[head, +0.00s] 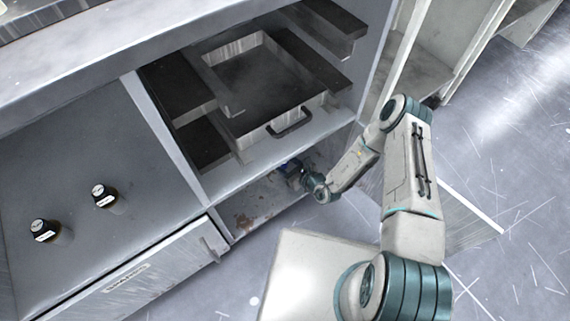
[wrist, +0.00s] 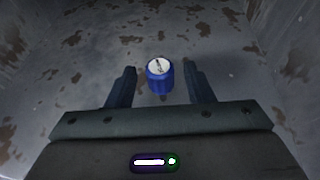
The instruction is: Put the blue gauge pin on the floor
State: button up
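The blue gauge pin (wrist: 160,80) is a short blue cylinder with a white top. It stands upright on the rust-spotted floor of a compartment (head: 249,218) in the wrist view. My gripper (wrist: 160,70) is open, with one dark finger on each side of the pin and a visible gap on both sides. In the head view my gripper (head: 288,168) reaches into the low compartment under the shelf with the tray. A small bit of blue shows there, but I cannot tell pin from fingers. The grey scratched room floor (head: 530,215) lies at the right.
A metal tray with a handle (head: 291,123) sits on the shelf just above my gripper. Compartment walls close in around the gripper. Floor at right is open.

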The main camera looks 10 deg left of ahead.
jog(key=shift+r, duration=0.1)
jog(key=shift+d+r, duration=0.15)
jog(key=shift+r, duration=0.05)
jog(key=p+v, duration=0.4)
jog(key=v, duration=0.7)
jog(key=shift+s+d, duration=0.25)
